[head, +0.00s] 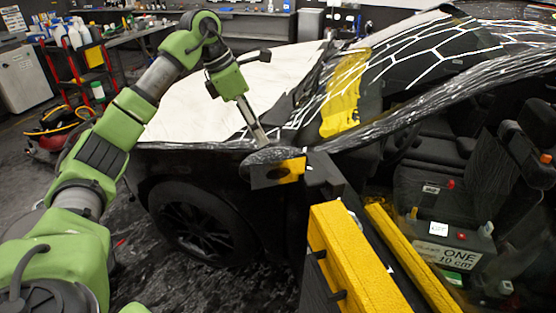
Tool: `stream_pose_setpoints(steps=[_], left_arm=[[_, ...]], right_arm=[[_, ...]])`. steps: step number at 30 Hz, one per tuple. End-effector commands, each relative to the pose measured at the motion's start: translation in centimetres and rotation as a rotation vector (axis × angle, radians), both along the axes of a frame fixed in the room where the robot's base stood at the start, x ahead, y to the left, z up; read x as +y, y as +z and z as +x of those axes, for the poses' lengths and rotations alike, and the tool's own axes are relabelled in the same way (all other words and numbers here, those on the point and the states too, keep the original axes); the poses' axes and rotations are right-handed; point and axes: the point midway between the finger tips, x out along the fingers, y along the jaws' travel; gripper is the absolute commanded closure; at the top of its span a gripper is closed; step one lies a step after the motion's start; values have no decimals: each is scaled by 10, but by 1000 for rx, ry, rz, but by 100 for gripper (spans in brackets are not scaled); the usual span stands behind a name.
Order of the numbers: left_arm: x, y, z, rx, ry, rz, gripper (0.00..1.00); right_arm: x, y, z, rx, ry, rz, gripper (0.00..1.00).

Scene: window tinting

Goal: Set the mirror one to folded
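The side mirror (262,158) of the dark car is at the middle of the head view, by the front corner of the door window. It has a dark rounded housing and a face showing yellow and black. It appears to stick out from the car. My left arm comes in from the left, and its gripper (261,139) points down just above the mirror housing. I cannot tell whether it touches the mirror or whether its fingers are apart. My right gripper is not in view.
A yellow padded door edge (355,262) stands in front at the right. The car's hood (195,105) is covered in white, and patterned film lies on the windshield (430,50). A labelled black box (448,245) is inside the car. A red cart (85,65) stands back left.

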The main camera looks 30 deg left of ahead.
Motion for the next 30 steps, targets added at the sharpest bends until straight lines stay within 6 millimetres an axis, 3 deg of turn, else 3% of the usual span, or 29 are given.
stream_pose_setpoints(steps=[5, 18, 24, 30], left_arm=[[-4, -20, 4, 10, 1, 4, 35], [-28, -101, 30, 6, -1, 0, 35], [-33, -121, 37, 4, 0, 1, 35], [-34, -126, 38, 3, 1, 2, 35]], right_arm=[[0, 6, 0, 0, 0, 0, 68], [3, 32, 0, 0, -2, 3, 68], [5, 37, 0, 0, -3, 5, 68], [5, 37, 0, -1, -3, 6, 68]])
